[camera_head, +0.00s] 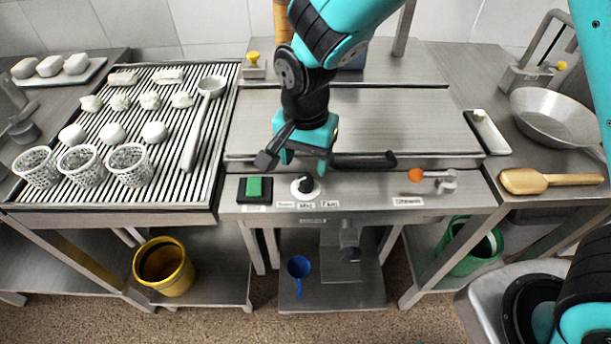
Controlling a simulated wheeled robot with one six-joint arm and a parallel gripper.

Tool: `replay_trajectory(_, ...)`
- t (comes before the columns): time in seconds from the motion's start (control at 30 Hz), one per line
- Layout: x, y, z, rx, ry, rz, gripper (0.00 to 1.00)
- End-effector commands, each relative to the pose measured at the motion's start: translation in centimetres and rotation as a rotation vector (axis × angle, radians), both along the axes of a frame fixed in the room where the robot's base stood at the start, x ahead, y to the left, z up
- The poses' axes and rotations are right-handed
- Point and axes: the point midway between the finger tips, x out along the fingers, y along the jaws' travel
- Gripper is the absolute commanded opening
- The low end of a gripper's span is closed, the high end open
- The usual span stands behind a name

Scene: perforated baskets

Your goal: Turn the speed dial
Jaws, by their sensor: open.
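The speed dial (305,187) is a black knob on a white round plate, on the front panel of the middle steel machine. Small white labels sit below it, too small to read surely. My gripper (293,166) is open and empty, pointing down just above and slightly behind the dial, at its upper left. In this view its fingers look apart from the knob, but the exact gap cannot be told.
A green switch on a black base (254,189) is left of the dial. A black bar handle (363,161) and an orange-knobbed lever (416,175) are to the right. White perforated baskets (130,165) stand on the ribbed rack (60,200) at left.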

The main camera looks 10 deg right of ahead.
Motion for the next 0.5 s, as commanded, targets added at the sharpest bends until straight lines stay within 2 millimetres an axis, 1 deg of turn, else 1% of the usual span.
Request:
replay_trajectory(0.03,-0.1,-0.1,-1.2,-0.003,0.005,0.0,0.61)
replay_trajectory(0.2,0.0,0.0,-4.0,-0.001,0.002,0.0,0.61)
replay_trajectory(0.33,0.0,0.0,-5.3,0.0,0.0,0.001,0.61)
replay_trajectory(0.5,0.0,0.0,-5.8,0.001,0.0,0.001,0.61)
